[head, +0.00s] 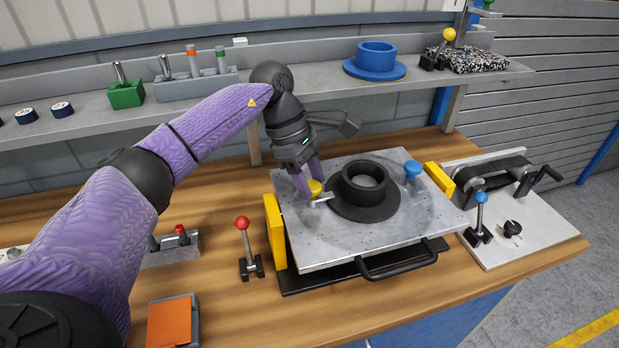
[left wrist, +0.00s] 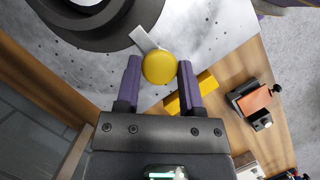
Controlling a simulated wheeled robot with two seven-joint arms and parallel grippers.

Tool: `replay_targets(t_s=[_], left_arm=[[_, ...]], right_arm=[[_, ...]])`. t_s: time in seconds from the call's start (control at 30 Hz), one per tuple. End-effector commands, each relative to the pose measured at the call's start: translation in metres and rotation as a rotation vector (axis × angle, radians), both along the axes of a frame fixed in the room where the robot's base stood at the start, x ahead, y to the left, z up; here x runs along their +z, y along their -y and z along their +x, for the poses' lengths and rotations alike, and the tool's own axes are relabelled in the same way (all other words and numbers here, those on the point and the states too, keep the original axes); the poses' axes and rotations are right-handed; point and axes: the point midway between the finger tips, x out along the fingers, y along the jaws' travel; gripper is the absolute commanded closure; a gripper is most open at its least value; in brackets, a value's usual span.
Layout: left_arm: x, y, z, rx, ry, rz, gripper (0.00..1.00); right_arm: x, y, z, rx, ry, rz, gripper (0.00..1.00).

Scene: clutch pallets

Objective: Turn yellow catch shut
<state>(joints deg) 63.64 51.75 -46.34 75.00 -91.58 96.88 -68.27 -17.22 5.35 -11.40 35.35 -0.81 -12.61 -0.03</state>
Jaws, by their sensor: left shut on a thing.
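The yellow catch (head: 315,188) is a round yellow knob with a short metal tongue, on the left part of the grey metal pallet plate (head: 300,245). In the left wrist view the yellow catch (left wrist: 159,67) sits between the two purple fingers, and its tongue points up and left, towards the black flanged ring. My left gripper (head: 307,185) comes down from above and is shut on the knob; it also shows in the left wrist view (left wrist: 160,80). The black flanged ring (head: 364,197) sits in the middle of the plate. My right gripper is not in view.
A blue catch (head: 413,168) stands at the plate's far right. Yellow blocks (head: 274,232) flank the plate, with a black handle (head: 397,262) at its front. A red-knobbed lever (head: 243,230) and an orange-topped box (head: 172,322) stand left. A shelf (head: 190,108) runs behind.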

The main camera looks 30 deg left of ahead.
Motion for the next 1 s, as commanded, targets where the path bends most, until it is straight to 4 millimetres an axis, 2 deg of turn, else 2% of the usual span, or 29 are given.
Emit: replay_targets(t_s=[0.43,0.47,0.6,0.87,1.0], left_arm=[[0.0,0.0,0.0,-0.009,0.001,0.0,1.0],[0.0,0.0,0.0,-0.009,0.001,0.0,0.47],[0.0,0.0,0.0,-0.009,0.0,0.0,0.17],[0.001,0.0,0.0,-0.008,0.0,0.0,0.17],[0.02,-0.008,0.0,-0.005,0.003,0.0,0.17]], right_arm=[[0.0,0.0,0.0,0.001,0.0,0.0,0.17],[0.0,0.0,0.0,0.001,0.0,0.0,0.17],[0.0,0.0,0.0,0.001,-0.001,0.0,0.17],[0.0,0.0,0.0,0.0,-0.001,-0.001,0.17],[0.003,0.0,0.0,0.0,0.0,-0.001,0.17]])
